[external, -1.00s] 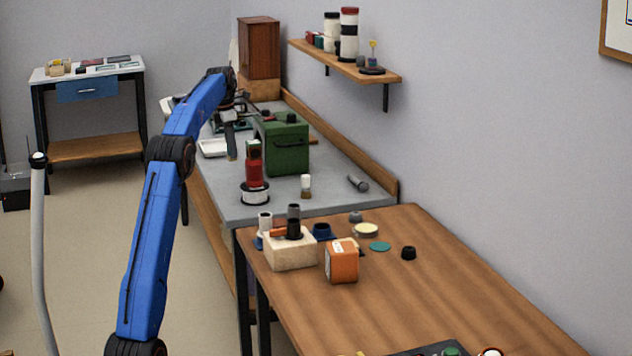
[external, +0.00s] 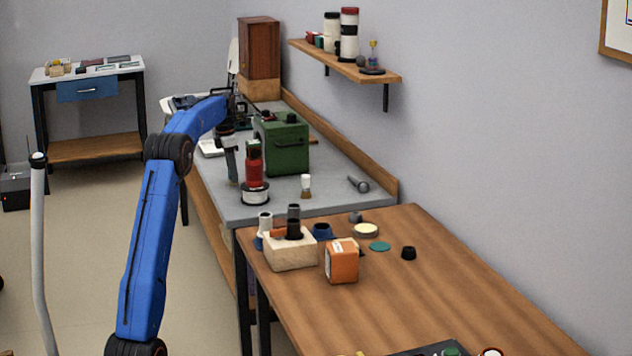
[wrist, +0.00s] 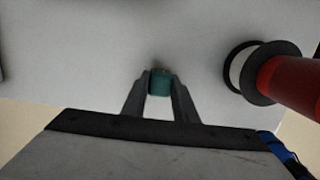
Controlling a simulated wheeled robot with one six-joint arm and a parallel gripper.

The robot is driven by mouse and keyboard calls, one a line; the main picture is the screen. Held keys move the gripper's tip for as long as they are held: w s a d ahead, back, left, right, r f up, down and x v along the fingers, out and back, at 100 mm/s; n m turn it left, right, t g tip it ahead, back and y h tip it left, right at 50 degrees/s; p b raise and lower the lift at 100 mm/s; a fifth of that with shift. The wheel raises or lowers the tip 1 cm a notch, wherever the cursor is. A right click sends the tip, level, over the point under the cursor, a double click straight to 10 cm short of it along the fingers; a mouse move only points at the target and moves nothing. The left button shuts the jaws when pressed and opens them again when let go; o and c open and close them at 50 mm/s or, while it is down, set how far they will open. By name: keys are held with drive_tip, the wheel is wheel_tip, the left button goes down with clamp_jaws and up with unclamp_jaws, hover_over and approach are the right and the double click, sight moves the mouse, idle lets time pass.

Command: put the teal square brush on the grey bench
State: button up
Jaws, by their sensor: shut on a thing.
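The teal square brush (wrist: 160,82) is between my fingertips in the wrist view, with a small tan end showing beyond it. My gripper (wrist: 161,84) is shut on it. In the external view my gripper (external: 232,178) points down low over the left edge side of the grey bench (external: 325,190), left of the red bottle. The bench top also fills much of the wrist view (wrist: 90,60). I cannot tell whether the brush touches the bench.
A red bottle (external: 254,165) on a white spool (external: 255,194) stands close right of my gripper. A green box (external: 285,147) is behind it. A small brush (external: 306,186) and a grey microphone-like tool (external: 358,184) lie further right. The wooden table (external: 450,280) is in front.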

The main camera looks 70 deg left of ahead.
drive_tip(key=shift+f, duration=0.15)
drive_tip(key=o, duration=1.1)
drive_tip(key=shift+c, duration=0.2)
wheel_tip(320, 180, up, 12)
drive_tip(key=s, duration=0.1)
drive_tip(key=shift+s, duration=0.2)
